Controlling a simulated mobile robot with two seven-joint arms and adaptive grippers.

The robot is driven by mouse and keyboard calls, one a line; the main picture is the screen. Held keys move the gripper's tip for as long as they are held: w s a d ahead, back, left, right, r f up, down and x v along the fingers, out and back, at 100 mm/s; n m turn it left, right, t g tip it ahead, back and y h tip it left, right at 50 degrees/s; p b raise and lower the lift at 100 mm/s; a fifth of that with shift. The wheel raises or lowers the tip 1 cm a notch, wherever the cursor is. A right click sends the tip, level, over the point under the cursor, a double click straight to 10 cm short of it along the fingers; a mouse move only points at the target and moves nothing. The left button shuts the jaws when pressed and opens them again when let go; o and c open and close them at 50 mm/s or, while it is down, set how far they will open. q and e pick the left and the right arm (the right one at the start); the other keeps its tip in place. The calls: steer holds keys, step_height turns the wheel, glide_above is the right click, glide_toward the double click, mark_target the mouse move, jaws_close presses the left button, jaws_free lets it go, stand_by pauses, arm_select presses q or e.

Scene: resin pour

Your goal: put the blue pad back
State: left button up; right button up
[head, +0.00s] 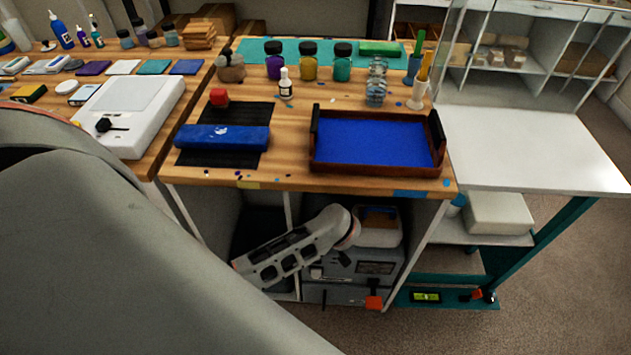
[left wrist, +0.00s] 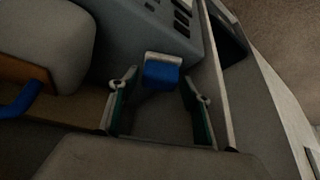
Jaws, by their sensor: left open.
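A flat blue pad (head: 187,67) lies at the right end of a row of coloured pads on the left bench. A larger blue block (head: 222,137) lies on a black mat (head: 222,160) on the middle bench. In the left wrist view my left gripper (left wrist: 160,100) is open, with a green-lined finger at each side. A small blue piece with a pale top edge (left wrist: 162,76) shows between and beyond the fingers; I cannot tell whether it is a pad. Neither finger visibly grips it. My right gripper is not in view.
A brown-rimmed tray (head: 375,170) with a blue floor stands on the middle bench. Jars (head: 308,62) and small bottles stand behind it. A white scale (head: 130,112) is on the left bench. The white side table (head: 535,145) is clear. Grey boxes crowd the shelf below.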

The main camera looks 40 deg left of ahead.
arm_select(q)
steer(key=p+v, duration=0.3)
steer(key=v, duration=0.6)
steer(key=shift+d+r, duration=0.15)
steer(key=shift+r, duration=0.15)
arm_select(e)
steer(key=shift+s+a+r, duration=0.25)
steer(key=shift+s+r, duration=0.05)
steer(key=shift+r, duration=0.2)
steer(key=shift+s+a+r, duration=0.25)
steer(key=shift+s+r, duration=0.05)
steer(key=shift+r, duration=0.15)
arm_select(q)
steer(key=shift+s, duration=0.1)
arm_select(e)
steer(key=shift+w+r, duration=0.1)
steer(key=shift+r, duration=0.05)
